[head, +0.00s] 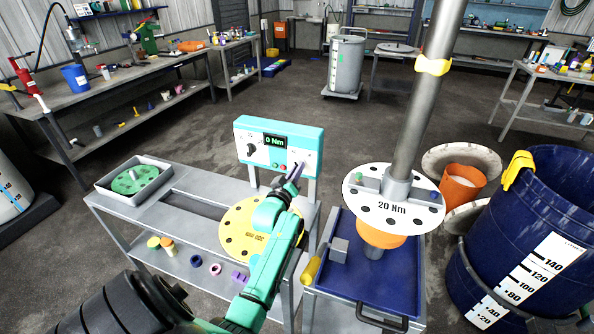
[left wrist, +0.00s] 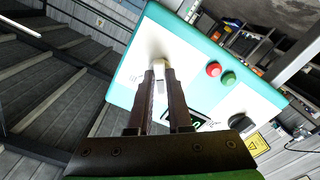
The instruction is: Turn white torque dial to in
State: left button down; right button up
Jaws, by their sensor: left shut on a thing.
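In the left wrist view the two dark fingers (left wrist: 160,75) are closed around the small white dial (left wrist: 159,68), of which only a little shows between the tips. In the head view the fingers mostly hide the dial, so I cannot read its setting. My right gripper is not in view.
A black knob (head: 252,149) is on the box's left side; red (left wrist: 213,69) and green (left wrist: 229,79) buttons lie between it and the dial. A yellow disc (head: 236,222) lies on the bench below my arm. A steel column (head: 408,140) with a "20 Nm" plate (head: 375,190) stands to the right.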

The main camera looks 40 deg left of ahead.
pick_arm(q)
jog(key=shift+f+m+b, duration=0.2)
jog(key=shift+m+b, duration=1.15)
jog(key=shift+m, duration=6.15)
jog(key=c, duration=0.8)
grip_release()
jog(key=shift+c, duration=0.2)
jog(key=shift+r, duration=0.15)
jog(key=shift+s, duration=0.15)
